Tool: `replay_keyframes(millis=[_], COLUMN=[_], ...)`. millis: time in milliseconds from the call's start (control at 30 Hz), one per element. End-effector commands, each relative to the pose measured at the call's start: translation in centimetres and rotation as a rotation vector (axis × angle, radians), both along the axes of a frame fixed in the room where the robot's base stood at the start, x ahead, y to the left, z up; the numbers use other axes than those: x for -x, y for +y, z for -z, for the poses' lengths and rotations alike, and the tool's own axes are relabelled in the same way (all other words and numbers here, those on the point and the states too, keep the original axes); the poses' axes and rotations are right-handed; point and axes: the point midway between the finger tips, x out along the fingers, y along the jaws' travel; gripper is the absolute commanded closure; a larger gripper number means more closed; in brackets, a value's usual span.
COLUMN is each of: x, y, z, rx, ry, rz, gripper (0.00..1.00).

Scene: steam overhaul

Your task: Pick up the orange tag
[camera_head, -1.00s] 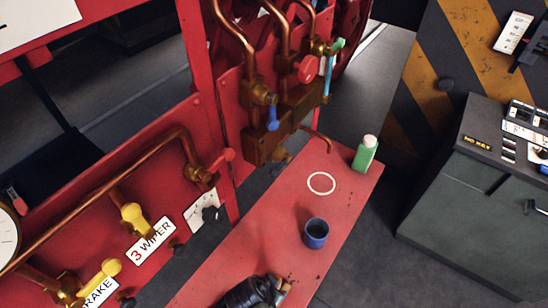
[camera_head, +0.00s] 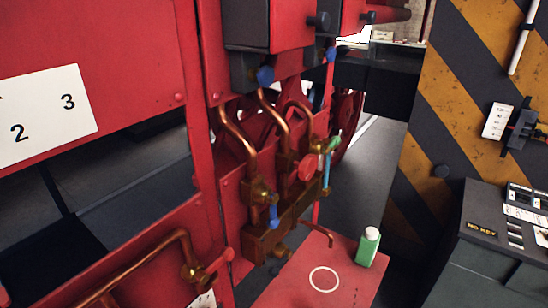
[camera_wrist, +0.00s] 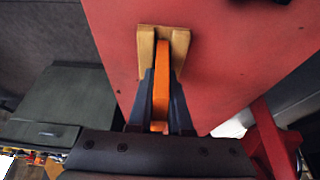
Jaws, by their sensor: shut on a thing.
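The orange tag (camera_wrist: 161,88) shows in the wrist view as a narrow upright orange strip, seen nearly edge-on. My gripper (camera_wrist: 164,46), with dark fingers and tan tips, is shut on it, one finger on each side. The tag's faces are mostly hidden by the fingers. Behind the fingertips is the red bench top (camera_wrist: 235,50); I cannot tell how far the tag is from it. Neither my gripper nor the tag shows in the head view.
In the head view a green bottle (camera_head: 368,247) stands on the red bench beside a white painted ring (camera_head: 324,279). Copper pipes and brass valves (camera_head: 275,225) project over the bench at left. A grey cabinet (camera_head: 505,250) stands at right, with floor between.

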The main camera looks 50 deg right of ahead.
Motion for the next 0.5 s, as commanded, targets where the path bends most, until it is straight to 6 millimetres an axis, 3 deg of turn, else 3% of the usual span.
replay_keyframes(millis=[267,500], x=[-0.1,-0.1], y=[0.0,-0.1], z=[-2.2,-6.0], rx=[0.001,0.002], ry=[-0.003,-0.003], rz=[0.0,0.0], gripper=[1.0,1.0])
